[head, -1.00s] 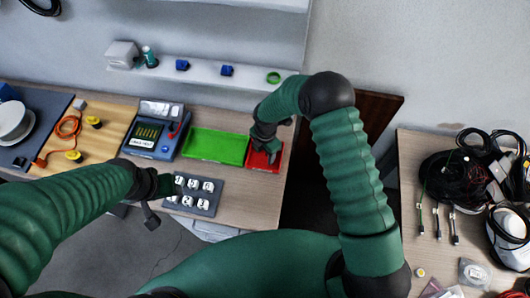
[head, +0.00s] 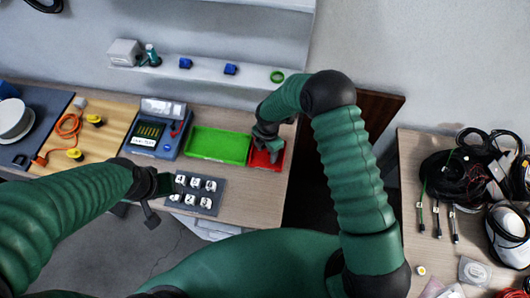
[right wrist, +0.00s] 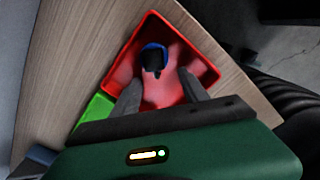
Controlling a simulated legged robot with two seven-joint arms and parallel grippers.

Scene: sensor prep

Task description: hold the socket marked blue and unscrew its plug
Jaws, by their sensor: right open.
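My right gripper (head: 268,152) is over the red tray (head: 277,166) at the right end of the bench. In the right wrist view its fingers (right wrist: 160,100) are open above the tray's floor. A small black piece with a blue band (right wrist: 153,58) lies in the red tray, ahead of and between the fingertips, apart from them. It is hidden in the head view. My left gripper (head: 152,203) is at the left edge of a grey board (head: 208,204) with several white marked blocks. Its jaw opening is unclear. I cannot tell which block is marked blue.
A green tray (head: 217,145) lies left of the red one. A blue tester box (head: 157,134) stands further left. Blue parts (head: 231,69) and a green ring (head: 277,76) sit on the shelf. A gap separates the bench from the right-hand table with cables (head: 450,180).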

